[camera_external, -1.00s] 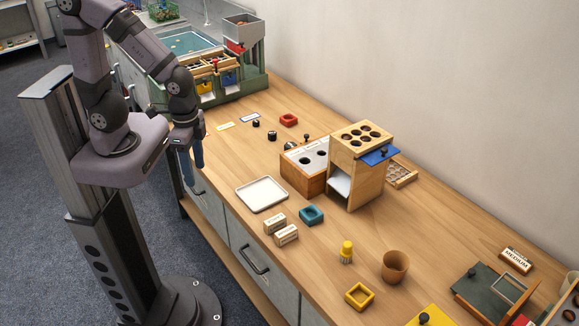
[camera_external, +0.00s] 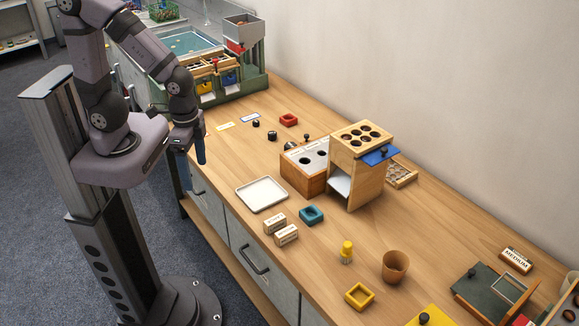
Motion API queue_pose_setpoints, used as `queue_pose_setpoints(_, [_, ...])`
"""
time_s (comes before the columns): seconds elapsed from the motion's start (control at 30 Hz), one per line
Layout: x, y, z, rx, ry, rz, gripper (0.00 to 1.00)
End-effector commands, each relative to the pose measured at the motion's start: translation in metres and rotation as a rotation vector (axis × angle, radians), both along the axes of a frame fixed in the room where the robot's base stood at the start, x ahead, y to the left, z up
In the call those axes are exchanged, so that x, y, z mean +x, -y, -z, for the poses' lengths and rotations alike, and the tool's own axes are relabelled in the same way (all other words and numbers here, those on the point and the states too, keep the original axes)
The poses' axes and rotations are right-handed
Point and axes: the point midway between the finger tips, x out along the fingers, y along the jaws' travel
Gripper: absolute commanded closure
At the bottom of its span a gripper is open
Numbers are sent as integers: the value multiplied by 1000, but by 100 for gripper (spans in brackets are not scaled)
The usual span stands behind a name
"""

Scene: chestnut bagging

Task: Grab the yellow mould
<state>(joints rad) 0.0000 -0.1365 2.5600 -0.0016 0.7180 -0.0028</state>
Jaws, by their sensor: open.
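The yellow mould (camera_external: 360,297) is a small square frame with an open middle, lying on the bench near its front edge at the lower right. A similar teal mould (camera_external: 311,215) and a red mould (camera_external: 288,120) lie farther back on the bench.
The bench's left middle is mostly clear.

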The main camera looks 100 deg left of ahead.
Motion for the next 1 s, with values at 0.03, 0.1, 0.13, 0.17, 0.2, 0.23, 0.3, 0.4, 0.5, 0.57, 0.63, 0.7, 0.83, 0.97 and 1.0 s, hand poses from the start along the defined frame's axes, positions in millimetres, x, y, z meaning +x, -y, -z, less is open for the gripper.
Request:
queue_pose_setpoints(0.03, [0,0,0,0,0,0,23])
queue_pose_setpoints(0.1, [2,0,2,0,3,1,23])
queue_pose_setpoints(0.13, [3,1,3,-1,7,2,23])
queue_pose_setpoints(0.17, [6,1,6,-1,13,4,23])
queue_pose_setpoints(0.2, [11,2,10,-3,26,7,23])
queue_pose_setpoints(0.23, [16,4,14,-4,40,10,23])
queue_pose_setpoints(0.3, [32,7,27,-8,82,20,23])
queue_pose_setpoints(0.4, [66,17,51,-17,176,40,23])
queue_pose_setpoints(0.5, [112,31,79,-30,301,64,23])
queue_pose_setpoints(0.57, [141,41,95,-38,386,79,23])
queue_pose_setpoints(0.63, [176,54,111,-49,489,95,23])
queue_pose_setpoints(0.7, [208,67,126,-60,590,111,23])
queue_pose_setpoints(0.83, [262,94,149,-80,780,134,23])
queue_pose_setpoints(0.97, [307,121,167,-98,969,152,23])
queue_pose_setpoints(1.0, [318,129,171,-104,1025,156,23])
